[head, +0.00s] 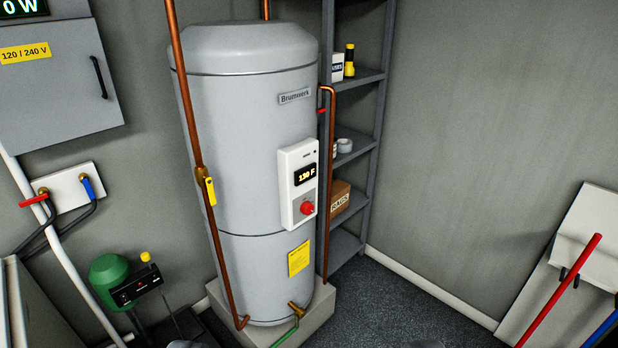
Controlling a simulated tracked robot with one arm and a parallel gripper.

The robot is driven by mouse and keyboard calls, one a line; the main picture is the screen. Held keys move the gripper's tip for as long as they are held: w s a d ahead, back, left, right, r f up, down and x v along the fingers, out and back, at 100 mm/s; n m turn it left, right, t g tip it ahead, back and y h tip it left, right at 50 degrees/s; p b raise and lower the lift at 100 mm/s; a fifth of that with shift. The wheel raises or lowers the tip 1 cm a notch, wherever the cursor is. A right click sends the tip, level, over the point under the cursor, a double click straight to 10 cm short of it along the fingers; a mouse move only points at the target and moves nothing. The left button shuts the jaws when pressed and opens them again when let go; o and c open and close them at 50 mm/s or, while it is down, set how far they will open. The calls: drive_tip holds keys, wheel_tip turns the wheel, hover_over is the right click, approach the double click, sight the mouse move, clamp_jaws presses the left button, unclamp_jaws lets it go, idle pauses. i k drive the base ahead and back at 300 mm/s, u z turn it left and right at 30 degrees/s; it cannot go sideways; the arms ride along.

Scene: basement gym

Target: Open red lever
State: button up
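A red lever (33,200) sits on a brass valve at the left of a white wall plate (68,190), at the left of the head view. It lies nearly level, across the line of the dark hose below it. A blue lever (87,188) on the same plate points steeply down, roughly along its hose. A second, small red handle (322,111) shows on the copper pipe right of the tank; its shape is too small to make out. My gripper is not recognisable in the view, and nothing is seen touching either lever.
A grey water heater (255,130) with a red knob (307,208) stands mid-view on a plinth. A green-tanked machine (112,272) stands below the plate. A grey electrical cabinet (60,95) hangs above. Shelves (355,77) stand behind. Floor (400,305) is clear at centre right.

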sight(25, 203)
drive_tip(key=u, duration=2.75)
drive_tip(key=i, duration=0.85)
drive_tip(key=z, duration=1.8)
